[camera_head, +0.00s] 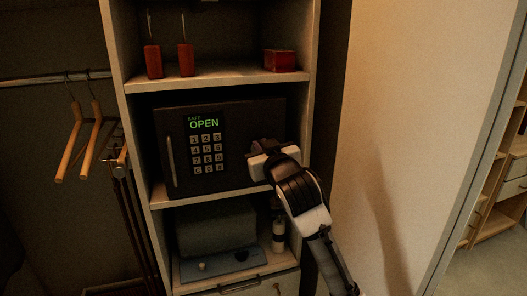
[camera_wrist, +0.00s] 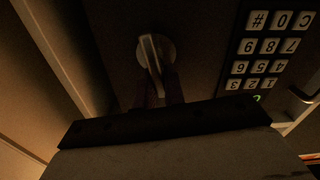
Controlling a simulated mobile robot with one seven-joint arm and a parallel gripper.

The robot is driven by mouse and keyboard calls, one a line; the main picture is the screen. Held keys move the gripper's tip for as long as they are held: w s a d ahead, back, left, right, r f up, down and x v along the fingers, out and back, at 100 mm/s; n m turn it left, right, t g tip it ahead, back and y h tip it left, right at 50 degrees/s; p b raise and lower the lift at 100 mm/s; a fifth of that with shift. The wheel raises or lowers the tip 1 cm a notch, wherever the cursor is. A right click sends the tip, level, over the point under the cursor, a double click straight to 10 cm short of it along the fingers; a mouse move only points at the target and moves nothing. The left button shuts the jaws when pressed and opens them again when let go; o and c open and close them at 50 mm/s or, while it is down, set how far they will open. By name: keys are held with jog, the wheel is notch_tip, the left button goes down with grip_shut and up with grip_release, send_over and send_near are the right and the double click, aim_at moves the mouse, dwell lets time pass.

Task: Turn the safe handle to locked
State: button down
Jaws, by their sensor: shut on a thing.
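The dark safe (camera_head: 168,122) sits on the middle shelf with its door closed or nearly so. Its display (camera_head: 203,123) reads "OPEN" in green above the keypad (camera_head: 207,151). In the wrist view, upside down, the safe handle (camera_wrist: 153,52) is a round base with a pale lever running down toward my fingers. The keypad (camera_wrist: 266,55) is to its right. My gripper (camera_head: 259,160) is at the door's right part, shut on the lever, and hides the handle in the head view. The fingertips (camera_wrist: 160,92) are dark and hard to make out.
A vertical pull bar (camera_head: 170,162) is on the safe's left side. Red items stand on the shelf above; a grey box (camera_head: 215,228) and a bottle (camera_head: 278,235) are below. A pale door panel (camera_head: 415,120) stands to the right, and hangers (camera_head: 83,140) hang left.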

jog(key=n+b, duration=0.2)
jog(key=n, duration=0.2)
jog(key=a+f+n+b, duration=0.1)
jog(key=n+b, duration=0.2)
jog(key=n, duration=0.1)
jog(key=n+b, duration=0.2)
jog(key=n, duration=0.1)
jog(key=shift+s+a+f+n+b, duration=0.2)
jog(key=shift+s+f+n+b, duration=0.1)
jog(key=shift+n+b, duration=0.1)
jog(key=shift+a+f+n+b, duration=0.15)
jog(key=shift+n+b, duration=0.25)
jog(key=shift+n, duration=0.55)
jog(key=shift+d+f+n+b, duration=0.1)
jog(key=shift+n+b, duration=0.3)
jog(key=shift+n, duration=0.55)
jog(key=c, duration=1.5)
grip_release()
jog(key=shift+s, duration=0.1)
